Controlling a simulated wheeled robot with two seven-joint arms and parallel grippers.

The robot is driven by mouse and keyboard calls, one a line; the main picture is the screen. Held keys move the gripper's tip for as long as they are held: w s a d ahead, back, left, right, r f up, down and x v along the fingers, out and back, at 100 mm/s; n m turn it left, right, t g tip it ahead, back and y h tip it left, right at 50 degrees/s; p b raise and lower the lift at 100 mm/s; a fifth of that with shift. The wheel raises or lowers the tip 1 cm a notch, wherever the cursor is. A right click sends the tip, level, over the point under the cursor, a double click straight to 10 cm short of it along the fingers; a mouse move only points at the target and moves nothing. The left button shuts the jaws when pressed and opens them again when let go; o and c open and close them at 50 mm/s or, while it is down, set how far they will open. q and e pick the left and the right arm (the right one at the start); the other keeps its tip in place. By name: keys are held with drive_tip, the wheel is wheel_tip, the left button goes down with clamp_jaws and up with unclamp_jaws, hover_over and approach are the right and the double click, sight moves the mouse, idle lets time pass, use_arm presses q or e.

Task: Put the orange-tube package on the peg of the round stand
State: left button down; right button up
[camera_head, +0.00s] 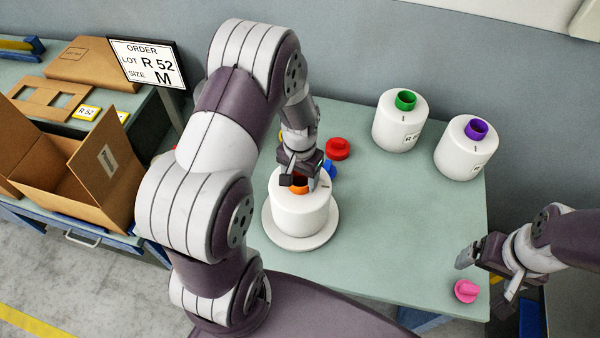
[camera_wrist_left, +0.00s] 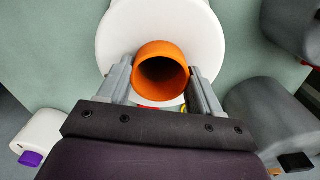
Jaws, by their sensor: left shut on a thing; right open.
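The orange-tube package, a white yarn bobbin (camera_head: 302,213) with an orange tube (camera_head: 298,187), stands upright at the round white stand (camera_head: 325,236), whose rim shows around its base. The peg is hidden. My left gripper (camera_head: 300,178) is above the package and shut on the orange tube. In the left wrist view the two fingers (camera_wrist_left: 160,85) flank the orange tube (camera_wrist_left: 162,60), with the white yarn (camera_wrist_left: 115,35) around it. My right gripper (camera_head: 480,270) is open and empty at the table's right front.
Two white packages with a green tube (camera_head: 405,100) and a purple tube (camera_head: 476,129) stand at the back right. A red piece (camera_head: 338,149) and a blue piece (camera_head: 329,168) lie behind the stand. A pink piece (camera_head: 466,291) lies by my right gripper. The table's middle right is clear. An open carton (camera_head: 70,185) is at left.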

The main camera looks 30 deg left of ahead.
use_arm(q)
drive_tip(key=shift+f, duration=0.3)
idle(0.5)
drive_tip(key=shift+c, duration=0.6)
unclamp_jaws()
drive_tip(key=shift+s, duration=0.1)
drive_tip(key=shift+r+b, duration=0.25)
drive_tip(key=shift+b, duration=0.05)
wheel_tip(320, 180, up, 12)
drive_tip(key=b, duration=0.1)
drive_tip(key=shift+b, duration=0.4)
drive_tip(key=shift+r, duration=0.1)
